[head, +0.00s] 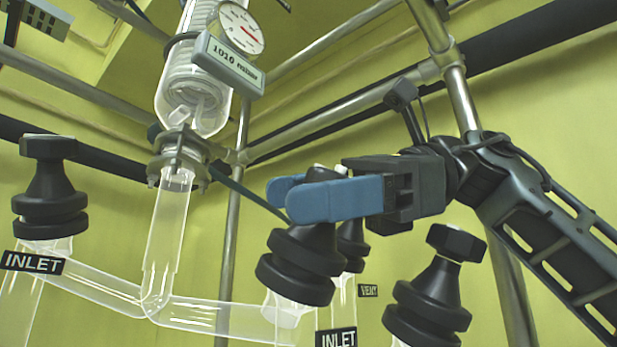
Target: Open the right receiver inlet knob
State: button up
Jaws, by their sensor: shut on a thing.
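The right receiver inlet knob (301,261) is a black ribbed valve knob on a glass pipe, just left of and above the lower "INLET" label (337,338). My gripper (296,194) comes in from the right with blue fingers. It is shut on the top of this knob, one finger in front and one behind. The fingers hide the knob's top, so its turn angle cannot be told.
A left inlet knob (49,190) stands at the far left. A vent knob (352,244) is close behind the gripped knob, and another black knob (430,300) is at lower right. A glass condenser (193,85) with a gauge (240,27) hangs above. Metal frame poles (462,100) stand near my arm.

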jog(key=n+g+h+p, duration=0.1)
jog(key=n+g+h, duration=0.1)
jog(key=n, duration=0.1)
jog(key=shift+s+d, duration=0.1)
jog(key=shift+s, duration=0.05)
jog(key=shift+s+d+f+n+g+h+p, duration=0.1)
jog(key=shift+f+n+g+h+p, duration=0.05)
jog(key=shift+n+g+h+p, duration=0.6)
jog(key=shift+f+n+h, duration=0.1)
jog(key=shift+n+h, duration=0.25)
jog(key=o, duration=1)
jog(key=shift+c, duration=0.2)
jog(key=shift+r, duration=0.4)
jog(key=r, duration=0.2)
jog(key=d+r, duration=0.1)
jog(key=r, duration=0.1)
jog(key=shift+b, duration=0.35)
jog(key=s+d+r, duration=0.2)
jog(key=d+r, duration=0.4)
jog(key=d, duration=0.4)
jog(key=shift+s+d+r+b, duration=0.2)
jog(key=shift+s+b, duration=0.1)
jog(key=shift+s, duration=0.1)
